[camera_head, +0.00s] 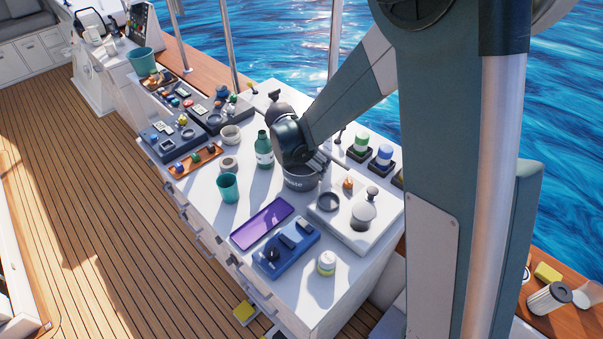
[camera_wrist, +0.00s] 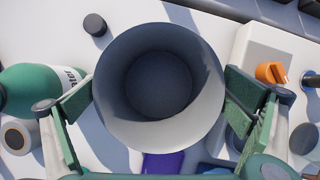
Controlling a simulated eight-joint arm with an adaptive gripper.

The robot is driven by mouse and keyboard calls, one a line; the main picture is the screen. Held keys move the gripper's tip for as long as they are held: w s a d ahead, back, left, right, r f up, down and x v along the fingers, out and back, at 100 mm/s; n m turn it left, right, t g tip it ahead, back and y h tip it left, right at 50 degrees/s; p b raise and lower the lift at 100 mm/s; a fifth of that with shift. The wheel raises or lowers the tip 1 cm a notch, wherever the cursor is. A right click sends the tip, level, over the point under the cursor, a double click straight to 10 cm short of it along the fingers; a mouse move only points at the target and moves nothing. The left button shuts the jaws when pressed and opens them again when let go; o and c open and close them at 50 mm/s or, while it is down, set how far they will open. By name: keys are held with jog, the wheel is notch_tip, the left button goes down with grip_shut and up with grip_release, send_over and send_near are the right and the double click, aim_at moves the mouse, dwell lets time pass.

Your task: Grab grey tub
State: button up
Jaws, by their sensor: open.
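The grey tub (camera_head: 300,181) stands on the white counter (camera_head: 205,205), to the right of the green bottle (camera_head: 264,150). Lettering shows on its side in the head view. In the wrist view I look down into the round tub (camera_wrist: 160,85), which appears empty. My gripper (camera_head: 312,163) is over the tub in the head view. In the wrist view my gripper (camera_wrist: 160,115) is open, with one green-padded finger on each side of the tub. Whether the pads touch the wall, I cannot tell. My arm hides part of the tub in the head view.
The green bottle (camera_wrist: 40,90) is close by the left finger. An orange item (camera_wrist: 270,73) lies beyond the right finger.

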aim_at(306, 173)
jog(key=shift+x, duration=2.35)
jog(key=shift+a, duration=0.1)
jog(key=c, duration=0.9)
